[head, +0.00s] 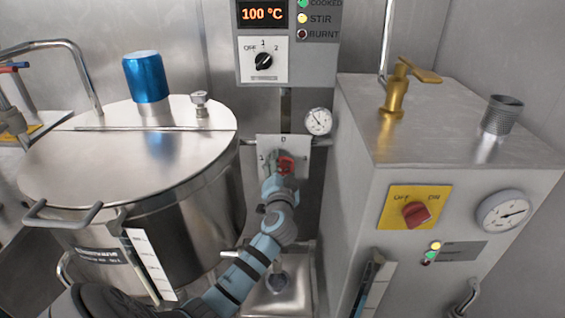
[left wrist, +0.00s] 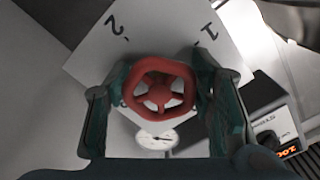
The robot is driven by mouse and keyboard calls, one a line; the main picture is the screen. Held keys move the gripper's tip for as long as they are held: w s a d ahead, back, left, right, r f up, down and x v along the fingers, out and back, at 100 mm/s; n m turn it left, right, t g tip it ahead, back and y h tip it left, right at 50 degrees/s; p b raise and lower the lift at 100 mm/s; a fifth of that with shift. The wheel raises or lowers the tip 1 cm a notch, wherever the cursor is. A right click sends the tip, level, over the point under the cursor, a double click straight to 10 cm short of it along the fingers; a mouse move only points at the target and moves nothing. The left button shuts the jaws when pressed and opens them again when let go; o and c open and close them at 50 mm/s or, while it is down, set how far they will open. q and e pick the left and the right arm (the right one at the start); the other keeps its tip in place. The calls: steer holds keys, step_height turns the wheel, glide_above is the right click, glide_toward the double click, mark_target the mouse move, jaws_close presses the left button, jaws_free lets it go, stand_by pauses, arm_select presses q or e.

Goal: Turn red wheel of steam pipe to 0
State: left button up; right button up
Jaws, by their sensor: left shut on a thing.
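The red wheel (head: 286,164) is in front of a pale dial plate (head: 268,148) on the steam pipe, between the kettle and the boiler box. In the left wrist view the red wheel (left wrist: 159,89) is in the middle, with a plate (left wrist: 150,35) behind it marked 1 and 2. My left gripper (head: 282,180) reaches up to the wheel from below. In the left wrist view its two fingers (left wrist: 160,98) stand on either side of the wheel's rim and are shut on it. The wheel's pointer and the 0 mark cannot be made out. My right gripper is not in view.
A large steel kettle (head: 60,165) with a blue knob stands at the left. A boiler box (head: 372,140) with a brass tap (head: 394,98), a red switch (head: 417,214) and a gauge (head: 503,212) stands at the right. A small gauge (head: 318,121) is just right of the wheel. A control panel (head: 263,62) is above.

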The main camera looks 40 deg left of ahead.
arm_select(q)
steer(key=m+p, duration=0.2)
steer(key=m, duration=0.2)
steer(key=shift+r, duration=0.2)
steer(key=shift+m+p, duration=0.45)
steer(key=shift+m, duration=0.85)
steer(key=o, duration=1.2)
steer(key=shift+s, duration=0.1)
steer(key=v, duration=1.2)
